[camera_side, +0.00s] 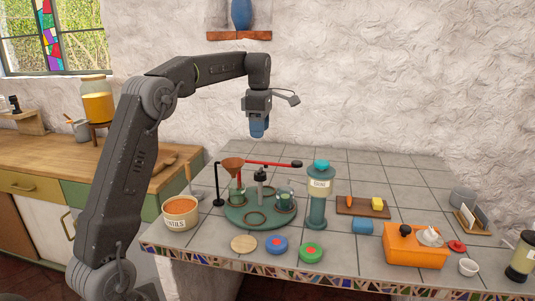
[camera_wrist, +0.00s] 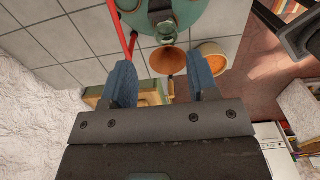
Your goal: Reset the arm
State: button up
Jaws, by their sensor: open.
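My gripper (camera_side: 258,128) hangs in the air above the back of the tiled counter, with its blue fingers pointing down. In the wrist view my gripper (camera_wrist: 162,85) has its two blue fingers spread apart, with nothing held between them. My dark grey arm reaches in from the left in the side view. Below the gripper stands a round green stand (camera_side: 235,217) with an orange funnel (camera_side: 233,162), glass vessels and a red rod (camera_side: 268,163). The funnel (camera_wrist: 168,62) also shows beyond the fingers in the wrist view.
A bowl (camera_side: 180,212) sits at the counter's left. A teal grinder (camera_side: 317,195) stands right of the green stand. An orange box (camera_side: 415,247) and a small board (camera_side: 362,207) are at the right. The counter's back is clear.

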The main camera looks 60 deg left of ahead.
jog(key=s+d+r+m+t, duration=0.1)
jog(key=s+d+r+m, duration=0.1)
jog(key=s+d+m, duration=0.35)
jog(key=s+d+r+m+t, duration=0.1)
jog(key=s+d+m, duration=0.2)
jog(key=d+m, duration=0.5)
jog(key=s+d+f+m+t, duration=0.1)
jog(key=s+d+f+m, duration=0.3)
jog(key=s+d+m, duration=0.2)
jog(key=s+d+f+m+t, duration=0.2)
jog(key=s+d+f+m, duration=0.2)
jog(key=s, duration=0.6)
jog(key=d+m, duration=0.2)
jog(key=m, duration=0.1)
jog(key=shift+d+f+t, duration=0.15)
jog(key=shift+f+t, duration=0.15)
jog(key=shift+f, duration=0.05)
